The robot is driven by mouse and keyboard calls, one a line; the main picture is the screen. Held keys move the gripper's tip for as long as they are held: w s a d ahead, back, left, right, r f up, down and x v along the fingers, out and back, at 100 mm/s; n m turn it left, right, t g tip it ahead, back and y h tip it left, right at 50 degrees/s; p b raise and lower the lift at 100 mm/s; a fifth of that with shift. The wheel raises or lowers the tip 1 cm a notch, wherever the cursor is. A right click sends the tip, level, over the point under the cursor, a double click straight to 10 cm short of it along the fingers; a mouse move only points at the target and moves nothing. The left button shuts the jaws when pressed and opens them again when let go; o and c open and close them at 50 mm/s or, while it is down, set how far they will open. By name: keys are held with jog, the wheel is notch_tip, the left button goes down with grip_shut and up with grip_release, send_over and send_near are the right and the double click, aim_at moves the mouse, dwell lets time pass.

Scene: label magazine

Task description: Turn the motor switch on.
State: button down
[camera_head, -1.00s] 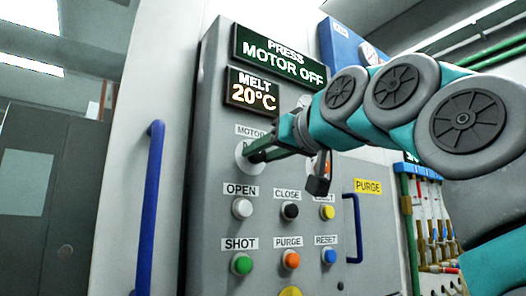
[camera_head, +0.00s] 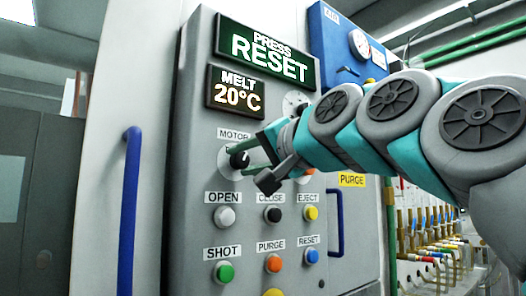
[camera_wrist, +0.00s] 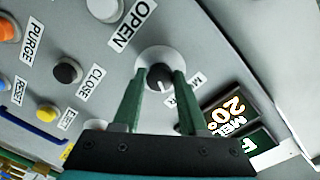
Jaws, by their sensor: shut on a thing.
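The motor switch (camera_head: 239,158) is a round black knob with a white pointer mark on a light disc, under a label reading MOTOR on the grey control panel (camera_head: 195,130). In the wrist view the knob (camera_wrist: 159,77) sits between my two green fingers. My gripper (camera_head: 249,157) reaches in from the right and is shut on the knob, one finger on each side. The fingers partly hide the disc and the words around it. The upper display (camera_head: 264,52) reads PRESS RESET.
A lower display (camera_head: 236,93) reads MELT 20°C. Below the switch are several push buttons, including OPEN (camera_head: 224,216), SHOT (camera_head: 225,272) and blue RESET (camera_head: 312,256). A blue handle (camera_head: 131,210) stands left of the panel and another (camera_head: 335,222) at right.

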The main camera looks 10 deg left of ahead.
jog(key=shift+r+m, duration=0.1)
jog(key=shift+m, duration=0.6)
jog(key=shift+c, duration=2.2)
grip_release()
jog(key=v, duration=0.7)
jog(key=shift+s+d+b, duration=0.2)
jog(key=shift+d+b, duration=0.15)
jog(key=shift+b, duration=0.1)
